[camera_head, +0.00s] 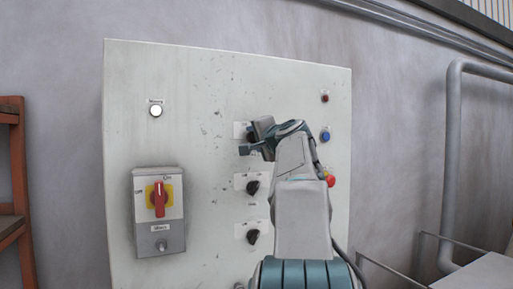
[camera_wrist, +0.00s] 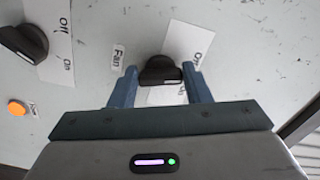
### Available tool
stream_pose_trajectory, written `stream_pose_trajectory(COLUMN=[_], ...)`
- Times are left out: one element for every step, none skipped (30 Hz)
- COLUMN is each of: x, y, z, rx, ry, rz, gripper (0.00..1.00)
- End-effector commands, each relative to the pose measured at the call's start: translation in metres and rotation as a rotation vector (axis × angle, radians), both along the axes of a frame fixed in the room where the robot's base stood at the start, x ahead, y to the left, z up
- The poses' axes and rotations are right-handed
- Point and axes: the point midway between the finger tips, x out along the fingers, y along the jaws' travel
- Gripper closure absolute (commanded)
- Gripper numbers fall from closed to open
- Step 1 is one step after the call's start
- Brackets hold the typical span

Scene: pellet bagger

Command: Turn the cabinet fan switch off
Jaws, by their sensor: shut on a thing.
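The fan switch (camera_wrist: 160,69) is a black rotary knob on a white plate in the wrist view, beside a small label reading "Fan". My gripper (camera_wrist: 161,88) has its two blue fingers on either side of the knob and is shut on it. In the head view my gripper (camera_head: 250,141) is at the upper knob of the grey cabinet (camera_head: 190,90), and my arm and fingers cover most of that knob. Lettering on the plate is partly hidden, so I cannot tell which position the knob points to.
Two more black knobs, a middle one (camera_head: 252,187) and a lower one (camera_head: 252,236), sit below. A red-handled isolator (camera_head: 159,199) is at left. A blue button (camera_head: 325,135) and a red button (camera_head: 331,181) are close to my arm's right. A pipe (camera_head: 452,150) stands at far right.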

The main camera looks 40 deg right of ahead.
Motion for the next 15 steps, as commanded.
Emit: stream_pose_trajectory(x=[0.0005,0.0004,0.0005,0.0005,0.0005,0.0006,0.0006,0.0006,0.0006,0.0005,0.0005,0.0005,0.0005,0.0005,0.0005], y=[-0.0002,-0.0003,-0.0003,-0.0004,-0.0005,-0.0006,-0.0007,-0.0008,-0.0007,-0.0007,-0.0008,-0.0007,-0.0008,-0.0008,-0.0009], z=[-0.0039,-0.0040,-0.0040,-0.0039,-0.0038,-0.0040,-0.0041,-0.0038,-0.0035,-0.0033,-0.0032,-0.0030,-0.0029,-0.0029,-0.0028], rx=[-0.029,-0.044,-0.065,-0.079,-0.092,-0.107,-0.119,-0.128,-0.139,-0.146,-0.152,-0.159,-0.164,-0.168,-0.171], ry=[0.008,0.012,0.017,0.021,0.025,0.028,0.032,0.035,0.036,0.038,0.039,0.041,0.042,0.043,0.044], rz=[0.001,0.001,0.001,0.001,0.001,0.001,0.001,0.001,0.001,0.001,0.001,0.001,0.001,0.001,0.001], gripper=[0.79,0.79,0.79,0.79,0.79,0.79,0.79,0.79,0.79,0.79,0.79,0.79,0.79,0.79,0.79])
